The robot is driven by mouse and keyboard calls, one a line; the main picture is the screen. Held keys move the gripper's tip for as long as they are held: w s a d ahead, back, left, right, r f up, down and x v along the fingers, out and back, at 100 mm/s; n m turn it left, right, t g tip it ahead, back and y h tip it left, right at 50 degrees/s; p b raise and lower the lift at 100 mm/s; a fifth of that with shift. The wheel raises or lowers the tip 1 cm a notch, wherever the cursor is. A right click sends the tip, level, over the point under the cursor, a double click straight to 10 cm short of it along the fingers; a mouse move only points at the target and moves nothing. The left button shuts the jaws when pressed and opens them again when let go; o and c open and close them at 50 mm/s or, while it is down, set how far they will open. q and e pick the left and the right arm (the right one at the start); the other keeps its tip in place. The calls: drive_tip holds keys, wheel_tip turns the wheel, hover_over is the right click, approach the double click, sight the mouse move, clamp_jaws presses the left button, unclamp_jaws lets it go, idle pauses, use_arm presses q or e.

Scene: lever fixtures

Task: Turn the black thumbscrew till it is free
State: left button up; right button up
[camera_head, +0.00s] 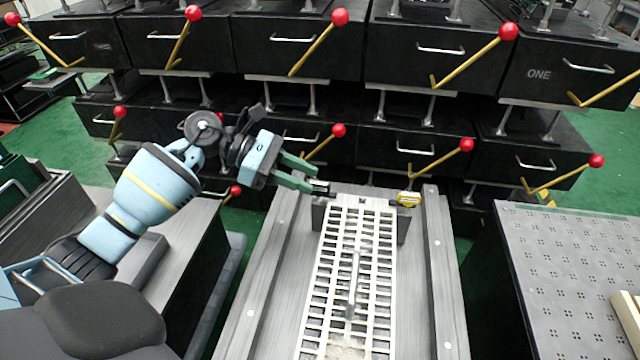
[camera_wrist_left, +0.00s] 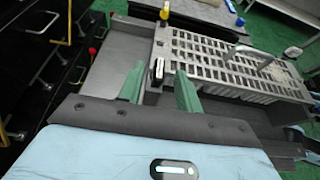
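A small black part with a pale face, apparently the black thumbscrew (camera_wrist_left: 157,71), shows in the left wrist view between and just beyond the fingertips (camera_wrist_left: 158,75). It sits at the end of the grate, and no finger visibly touches it. In the head view the black thumbscrew (camera_head: 322,189) is small, close to the fingertips and partly hard to make out. My right gripper is not in view.
A yellow-topped part (camera_head: 408,199) stands at the grate's other corner. A handle (camera_head: 353,285) rises from the grate. Black boxes (camera_head: 415,45) with red-knobbed yellow levers (camera_head: 475,57) stack behind. A perforated grey table (camera_head: 565,270) stands at the right.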

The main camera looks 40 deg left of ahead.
sight(318, 183)
use_arm(q)
drive_tip(key=shift+x, duration=1.9)
drive_tip(key=shift+c, duration=0.4)
clamp_jaws()
